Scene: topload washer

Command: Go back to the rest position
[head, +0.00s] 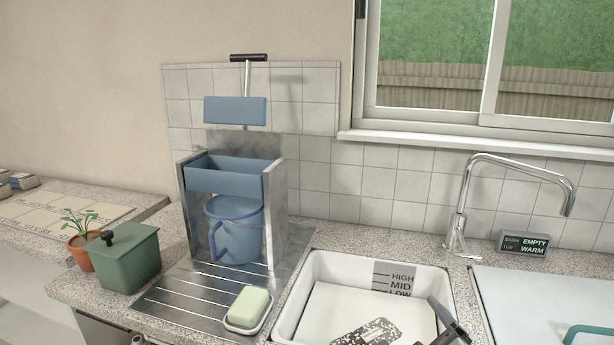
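In the head view, black angular parts (445,322) show at the bottom edge over the sink's right side. They look like part of my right gripper, but I cannot tell if it is open or shut. A flat black-and-white speckled piece (375,332) is beside them, and I cannot tell whether it is held.
The sink (290,300) has a HIGH/MID/LOW scale. Left of it are soap (248,307), a blue jug (236,228) under a blue trough (232,178), and a green canister (124,262) by a plant (80,240). A faucet (462,225) stands behind; a display (523,245) reads EMPTY, WARM.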

